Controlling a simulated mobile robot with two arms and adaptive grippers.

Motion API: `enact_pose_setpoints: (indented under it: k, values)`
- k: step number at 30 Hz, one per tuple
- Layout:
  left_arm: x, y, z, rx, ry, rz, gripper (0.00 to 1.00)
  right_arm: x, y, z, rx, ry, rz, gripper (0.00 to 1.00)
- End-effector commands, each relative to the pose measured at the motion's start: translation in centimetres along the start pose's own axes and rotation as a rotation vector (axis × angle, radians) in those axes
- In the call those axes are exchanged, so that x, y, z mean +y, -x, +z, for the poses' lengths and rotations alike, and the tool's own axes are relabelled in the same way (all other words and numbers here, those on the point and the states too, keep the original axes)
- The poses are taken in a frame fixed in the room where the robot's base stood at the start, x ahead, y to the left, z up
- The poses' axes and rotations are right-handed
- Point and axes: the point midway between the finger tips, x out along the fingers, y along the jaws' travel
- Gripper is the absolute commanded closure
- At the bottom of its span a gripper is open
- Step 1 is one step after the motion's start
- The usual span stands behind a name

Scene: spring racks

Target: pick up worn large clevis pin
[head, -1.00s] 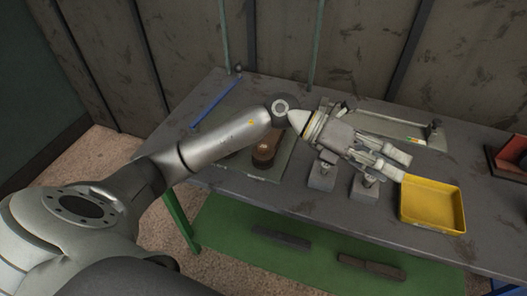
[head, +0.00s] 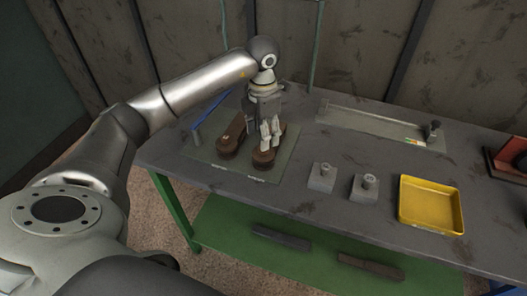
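Two rusty brown elongated parts lie on a grey-green mat (head: 200,152) at the left of the table: a left one (head: 229,144) and a right one (head: 263,159). My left gripper (head: 270,143) points down over the right brown part. Its fingers hide that part's far end, and I cannot tell whether they touch it or hold a pin. Two grey blocks stand right of the mat, a left block (head: 320,182) and a right block (head: 363,191), each with a short round metal piece on top. I cannot make out which piece is the worn large clevis pin. My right gripper is not in view.
A yellow tray (head: 432,228) stands empty on the right of the table. A long flat metal fixture (head: 375,123) lies along the back edge. A red and black bin (head: 509,158) is at the far right. The table's front middle is clear.

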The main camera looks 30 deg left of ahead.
Motion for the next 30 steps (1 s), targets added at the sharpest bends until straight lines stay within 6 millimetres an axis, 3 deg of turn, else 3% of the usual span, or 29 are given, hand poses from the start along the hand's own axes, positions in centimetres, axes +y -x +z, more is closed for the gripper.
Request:
enact_pose_setpoints:
  k: [5,15,22,30]
  values:
    - [0.1,-1.2,0.1,0.002,0.0,-0.002,0.46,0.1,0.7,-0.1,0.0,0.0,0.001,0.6]
    - [0.7,-5.6,0.6,0.001,-0.001,-0.001,0.46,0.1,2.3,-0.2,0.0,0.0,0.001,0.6]
    - [0.7,-5.9,0.7,-0.001,-0.002,-0.001,0.46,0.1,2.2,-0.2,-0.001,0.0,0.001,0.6]
    - [0.6,-5.8,0.7,-0.001,-0.002,-0.001,0.78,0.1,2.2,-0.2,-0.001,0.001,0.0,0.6]
